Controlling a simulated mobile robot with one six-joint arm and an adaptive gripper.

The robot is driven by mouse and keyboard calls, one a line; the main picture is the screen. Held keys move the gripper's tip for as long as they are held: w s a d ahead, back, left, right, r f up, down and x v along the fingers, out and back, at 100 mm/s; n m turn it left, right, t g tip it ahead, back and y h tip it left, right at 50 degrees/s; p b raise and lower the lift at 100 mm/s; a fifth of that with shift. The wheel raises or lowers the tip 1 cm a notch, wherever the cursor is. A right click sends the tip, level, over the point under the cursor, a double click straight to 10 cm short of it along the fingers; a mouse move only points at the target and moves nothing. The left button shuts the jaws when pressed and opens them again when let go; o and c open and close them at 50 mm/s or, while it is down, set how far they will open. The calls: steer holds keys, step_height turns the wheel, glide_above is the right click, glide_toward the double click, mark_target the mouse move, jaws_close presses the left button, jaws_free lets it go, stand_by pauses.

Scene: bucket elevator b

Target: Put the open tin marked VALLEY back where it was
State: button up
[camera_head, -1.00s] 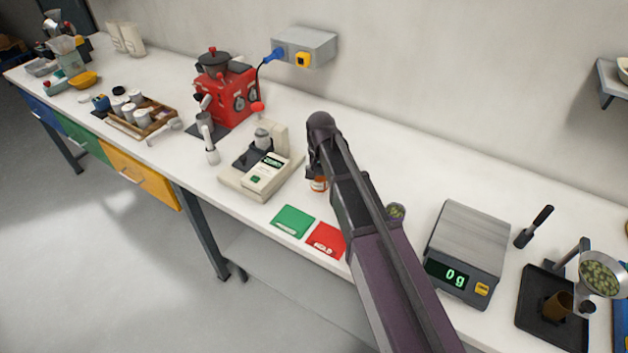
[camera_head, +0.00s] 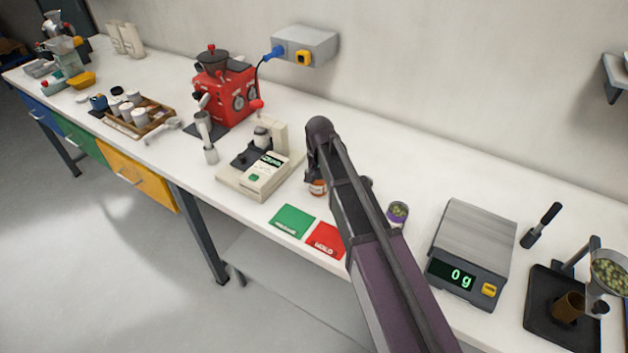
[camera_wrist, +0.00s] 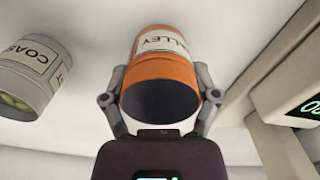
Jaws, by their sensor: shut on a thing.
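The open tin marked VALLEY (camera_wrist: 165,68) is orange with a pale label. My gripper (camera_wrist: 160,92) is shut on it, with one finger on each side. Its open mouth faces the wrist camera and looks dark, with no contents visible. In the head view a bit of the orange tin (camera_head: 317,187) shows below the end of my arm, left of it and close to the bench top. I cannot tell whether it touches the bench. My gripper is mostly hidden there by the arm.
A tin marked COAST (camera_wrist: 32,75), holding green beans, stands apart from VALLEY. A purple tin (camera_head: 398,214) stands right of my arm. A beige instrument (camera_head: 262,176) stands left; green (camera_head: 292,221) and red (camera_head: 326,240) cards lie in front. A scale (camera_head: 472,250) reads 0 g.

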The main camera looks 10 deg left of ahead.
steer(key=shift+f, duration=0.2)
steer(key=o, duration=1.2)
steer(key=shift+r, duration=0.15)
step_height(320, 180, up, 12)
steer(key=p, duration=1.2)
steer(key=shift+r, duration=0.1)
steer(key=shift+s, duration=0.1)
steer(key=s+d, duration=0.5)
steer(key=d, duration=0.5)
steer(key=s+d, duration=0.4)
steer(key=d, duration=0.7)
steer(key=s+d, duration=0.5)
steer(key=d, duration=0.5)
steer(key=shift+s+d, duration=0.35)
steer(key=shift+d, duration=0.05)
